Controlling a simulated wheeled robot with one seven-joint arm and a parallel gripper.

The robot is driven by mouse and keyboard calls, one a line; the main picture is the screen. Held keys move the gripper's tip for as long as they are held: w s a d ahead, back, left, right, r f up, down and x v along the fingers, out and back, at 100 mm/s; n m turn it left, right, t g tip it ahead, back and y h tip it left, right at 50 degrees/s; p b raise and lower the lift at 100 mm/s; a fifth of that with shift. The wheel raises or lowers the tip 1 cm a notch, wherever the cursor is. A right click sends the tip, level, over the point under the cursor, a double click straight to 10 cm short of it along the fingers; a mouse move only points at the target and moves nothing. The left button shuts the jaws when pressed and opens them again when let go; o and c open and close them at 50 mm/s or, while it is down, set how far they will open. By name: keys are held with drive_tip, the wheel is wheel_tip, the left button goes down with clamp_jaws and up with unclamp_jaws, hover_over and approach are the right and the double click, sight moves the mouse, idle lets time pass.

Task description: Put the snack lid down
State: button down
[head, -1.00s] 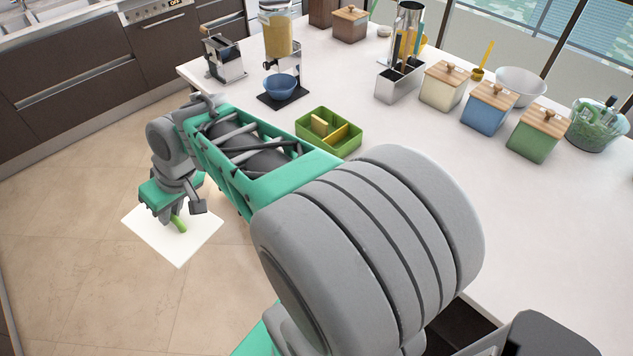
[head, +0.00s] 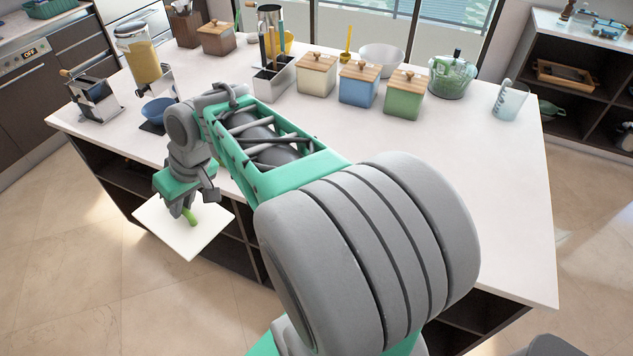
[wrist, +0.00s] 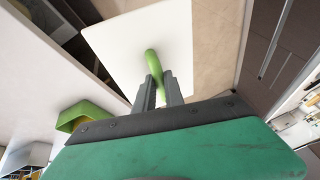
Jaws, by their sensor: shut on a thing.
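The snack lid (head: 172,232) is a flat white square with a green curved handle (head: 190,215). In the head view my gripper (head: 184,208) is shut on the handle and holds the lid level in the air, beside the island's left front edge. The wrist view shows the two fingers (wrist: 159,92) closed around the green handle (wrist: 153,62), with the white lid (wrist: 122,45) beyond them. A green snack box (wrist: 82,115) sits on the counter at the lower left of the wrist view. My arm hides it in the head view.
The white counter (head: 470,190) is clear along its front right part. Canisters (head: 358,84) and a utensil holder (head: 272,75) line the back.

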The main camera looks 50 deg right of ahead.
drive_tip(key=s+d+f+n+b, duration=0.1)
drive_tip(key=s+d+b, duration=0.25)
drive_tip(key=d, duration=0.75)
drive_tip(key=s+d+n+b, duration=0.15)
drive_tip(key=d+b, duration=0.35)
drive_tip(key=d, duration=0.6)
drive_tip(key=shift+m+g+y, duration=0.25)
drive_tip(key=shift+g+y, duration=0.05)
drive_tip(key=w+d+f, duration=0.1)
drive_tip(key=d+f, duration=0.2)
drive_tip(key=d, duration=0.1)
drive_tip(key=d+f, duration=0.3)
drive_tip(key=d, duration=0.2)
drive_tip(key=w+d+f, duration=0.1)
drive_tip(key=d+f, duration=0.3)
drive_tip(key=shift+w+d, duration=0.15)
drive_tip(key=shift+w, duration=0.2)
drive_tip(key=shift+f+b, duration=0.6)
drive_tip(key=shift+f, duration=0.95)
drive_tip(key=shift+f, duration=0.15)
drive_tip(key=c, duration=1.4)
unclamp_jaws()
drive_tip(key=shift+c, duration=0.2)
